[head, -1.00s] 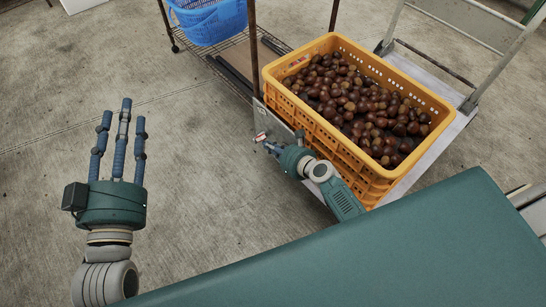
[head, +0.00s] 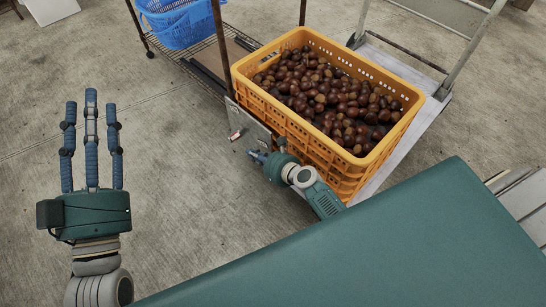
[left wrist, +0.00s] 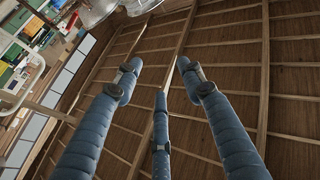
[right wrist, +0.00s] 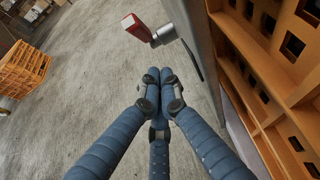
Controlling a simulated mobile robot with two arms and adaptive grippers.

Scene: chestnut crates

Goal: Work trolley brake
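The trolley (head: 390,133) has a grey deck under the orange crate, and a grey upright plate (head: 252,125) at the crate's near left corner. The brake lever (head: 236,134) sticks out from that plate. In the right wrist view the lever (right wrist: 140,28) is a grey metal arm with a red tip. My right gripper (head: 252,154) is just below and right of the lever, apart from it. Its fingertips (right wrist: 160,90) are drawn together with nothing between them. My left gripper (head: 90,105) is raised at the left, its fingers (left wrist: 157,80) spread and empty.
The orange crate (head: 300,118) full of chestnuts (head: 330,98) stands close beside my right gripper. A wire rack (head: 200,62) with a blue basket (head: 178,22) is behind. Another orange crate (right wrist: 22,68) stands farther off. Concrete floor at the left is clear.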

